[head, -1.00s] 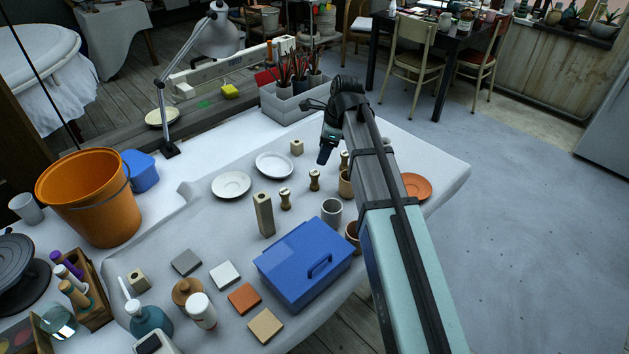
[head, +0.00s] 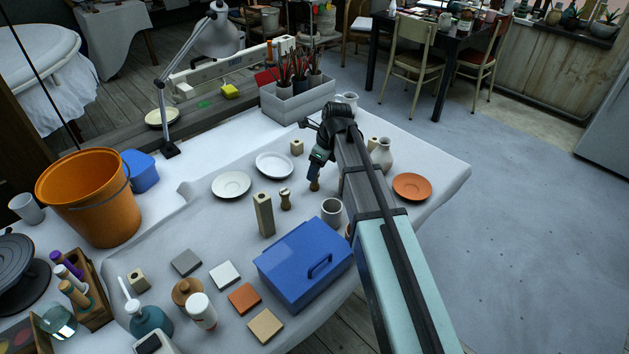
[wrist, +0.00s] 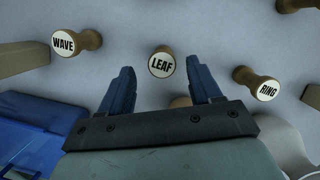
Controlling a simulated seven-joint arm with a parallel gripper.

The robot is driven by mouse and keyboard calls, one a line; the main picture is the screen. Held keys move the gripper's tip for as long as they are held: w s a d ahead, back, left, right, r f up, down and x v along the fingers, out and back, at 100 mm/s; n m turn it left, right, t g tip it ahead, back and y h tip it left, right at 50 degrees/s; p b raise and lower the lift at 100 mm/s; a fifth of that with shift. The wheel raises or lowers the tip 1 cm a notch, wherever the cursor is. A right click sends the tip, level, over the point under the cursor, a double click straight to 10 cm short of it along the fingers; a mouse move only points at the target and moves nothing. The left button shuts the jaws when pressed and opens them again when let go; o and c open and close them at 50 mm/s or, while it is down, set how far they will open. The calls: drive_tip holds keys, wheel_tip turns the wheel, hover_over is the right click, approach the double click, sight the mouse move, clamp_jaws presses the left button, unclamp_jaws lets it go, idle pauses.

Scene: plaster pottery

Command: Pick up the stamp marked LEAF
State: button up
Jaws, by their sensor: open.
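The stamp marked LEAF (wrist: 161,64) has a white round face and a wooden body. In the wrist view it lies between and just beyond the fingertips of my gripper (wrist: 162,76), which is open and empty. In the head view my gripper (head: 316,170) is right above this stamp (head: 314,186), whose top is hidden. The stamp marked WAVE (wrist: 65,42) is to the left; it also shows in the head view (head: 286,199). The stamp marked RING (wrist: 267,90) is to the right; my arm hides it in the head view.
A tall wooden block (head: 263,214), a blue box (head: 303,264) and a grey cup (head: 331,211) stand near the stamps. White plates (head: 274,165) lie behind.

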drive_tip(key=shift+d+x, duration=0.15)
drive_tip(key=shift+x, duration=1.3)
drive_tip(key=shift+d+x, duration=0.15)
drive_tip(key=shift+x, duration=1.35)
drive_tip(key=shift+c, duration=0.3)
drive_tip(key=c, duration=1)
drive_tip(key=shift+o, duration=0.2)
drive_tip(key=shift+r, duration=0.1)
